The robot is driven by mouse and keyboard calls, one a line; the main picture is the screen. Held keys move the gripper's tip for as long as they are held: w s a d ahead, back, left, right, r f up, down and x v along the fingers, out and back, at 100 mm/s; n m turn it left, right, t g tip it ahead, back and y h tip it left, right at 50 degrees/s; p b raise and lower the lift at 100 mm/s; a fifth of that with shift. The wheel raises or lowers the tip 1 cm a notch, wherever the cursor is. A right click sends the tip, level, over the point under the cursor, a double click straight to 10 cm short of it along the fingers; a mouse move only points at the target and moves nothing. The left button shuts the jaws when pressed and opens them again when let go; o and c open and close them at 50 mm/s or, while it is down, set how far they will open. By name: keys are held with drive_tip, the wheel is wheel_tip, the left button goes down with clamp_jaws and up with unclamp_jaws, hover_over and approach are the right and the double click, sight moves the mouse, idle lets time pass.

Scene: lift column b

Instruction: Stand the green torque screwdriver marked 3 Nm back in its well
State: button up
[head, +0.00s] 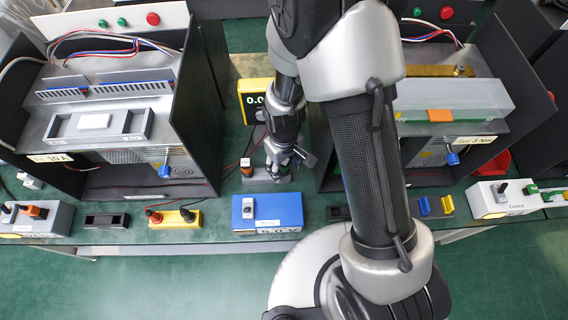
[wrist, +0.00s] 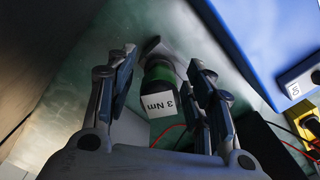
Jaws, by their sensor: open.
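The green screwdriver (wrist: 160,73) with a white "3 Nm" label shows in the wrist view, between the two open fingers of my gripper (wrist: 158,90). A dark part lies beyond its green end; I cannot tell whether it is upright or tilted. In the head view my gripper (head: 285,160) is low over a small grey block (head: 262,181) at the back middle of the bench. A dark and red piece (head: 246,167) stands at that block's left end. The well for the screwdriver cannot be made out under my gripper.
A blue box (head: 267,212) with a switch stands in front of the block; it also shows in the wrist view (wrist: 265,40). A yellow meter (head: 255,97) is behind. Dark cabinet walls flank both sides. A yellow block (head: 174,219) with red leads sits at front left.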

wheel_tip(320, 180, up, 12)
drive_tip(key=shift+r, duration=0.1)
idle(0.5)
idle(0.7)
